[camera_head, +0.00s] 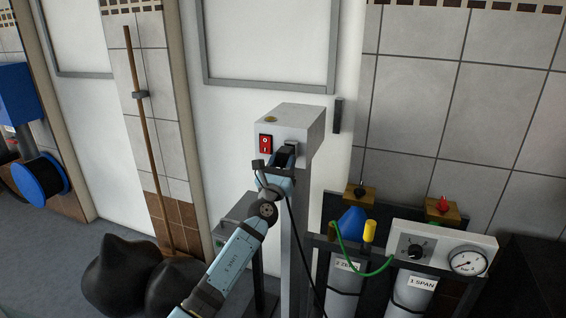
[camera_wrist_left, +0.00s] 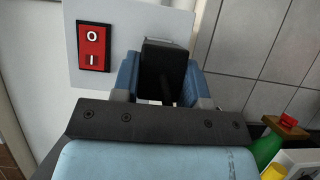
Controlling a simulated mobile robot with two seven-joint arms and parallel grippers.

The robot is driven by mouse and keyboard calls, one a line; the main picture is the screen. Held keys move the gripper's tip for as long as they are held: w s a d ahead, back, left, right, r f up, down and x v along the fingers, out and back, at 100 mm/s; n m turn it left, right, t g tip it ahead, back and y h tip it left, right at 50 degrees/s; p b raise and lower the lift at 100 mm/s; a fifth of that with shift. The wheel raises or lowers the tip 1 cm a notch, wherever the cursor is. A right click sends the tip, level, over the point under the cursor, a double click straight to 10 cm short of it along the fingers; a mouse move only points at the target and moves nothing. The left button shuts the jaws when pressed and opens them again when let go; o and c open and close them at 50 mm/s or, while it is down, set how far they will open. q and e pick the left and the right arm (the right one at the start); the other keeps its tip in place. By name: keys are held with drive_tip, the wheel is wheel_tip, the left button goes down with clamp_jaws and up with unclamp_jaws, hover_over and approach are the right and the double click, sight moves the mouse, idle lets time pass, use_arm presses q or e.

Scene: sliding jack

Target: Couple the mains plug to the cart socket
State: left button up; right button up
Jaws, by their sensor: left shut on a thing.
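The cart socket's grey box (camera_head: 310,130) tops a post in the middle of the head view, with a red rocker switch (camera_head: 265,143) on its front panel. My left gripper (camera_head: 282,160) is at this panel, right of the switch. In the left wrist view its two blue fingers (camera_wrist_left: 163,75) are shut on the black mains plug (camera_wrist_left: 164,62). The plug points at the pale panel (camera_wrist_left: 118,35). The plug and fingers hide the socket opening, so I cannot tell whether the plug is in it. My right gripper is not in view.
A black cable (camera_head: 297,230) hangs beside the post. Right of it stand gas cylinders (camera_head: 409,295) in a rack, a green hose (camera_head: 365,270) and a gauge panel (camera_head: 450,247). Dark sacks (camera_head: 122,272) lie at lower left. A tiled wall is behind.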

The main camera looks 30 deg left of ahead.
use_arm(q)
drive_tip(key=shift+w+a+b, duration=0.25)
drive_tip(key=shift+w+b, duration=0.25)
drive_tip(key=shift+w, duration=0.4)
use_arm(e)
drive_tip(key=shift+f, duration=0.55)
use_arm(q)
drive_tip(key=o, duration=1)
drive_tip(key=shift+o, duration=0.2)
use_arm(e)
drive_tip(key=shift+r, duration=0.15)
use_arm(q)
drive_tip(key=b+v, duration=0.1)
drive_tip(key=v, duration=1.2)
drive_tip(key=shift+s+f, duration=0.3)
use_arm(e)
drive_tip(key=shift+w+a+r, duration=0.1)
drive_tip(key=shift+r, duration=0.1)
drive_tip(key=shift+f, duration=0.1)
